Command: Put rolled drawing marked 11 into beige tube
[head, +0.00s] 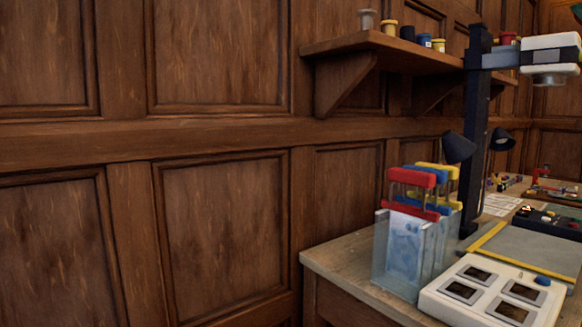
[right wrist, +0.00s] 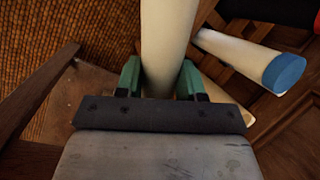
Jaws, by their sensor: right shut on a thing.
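In the right wrist view my right gripper (right wrist: 163,82) has its green fingers on both sides of a pale cream roll (right wrist: 166,35) and is shut on it. The roll looks like a rolled drawing and runs up out of the picture; no number shows on it. To its right lies a white roll with a blue end (right wrist: 285,72). A beige cylinder (right wrist: 232,98) shows partly below that, mostly hidden; I cannot tell if it is the beige tube. Neither gripper shows in the head view, and my left gripper is not in view.
In the head view a wooden table (head: 345,262) holds a clear rack (head: 398,275) with red-, blue- and yellow-topped frames, a white panel with dark windows (head: 490,290) and a dark column (head: 475,130). A wall shelf (head: 390,48) bears several small pots. Wood panelling (head: 220,220) fills the left.

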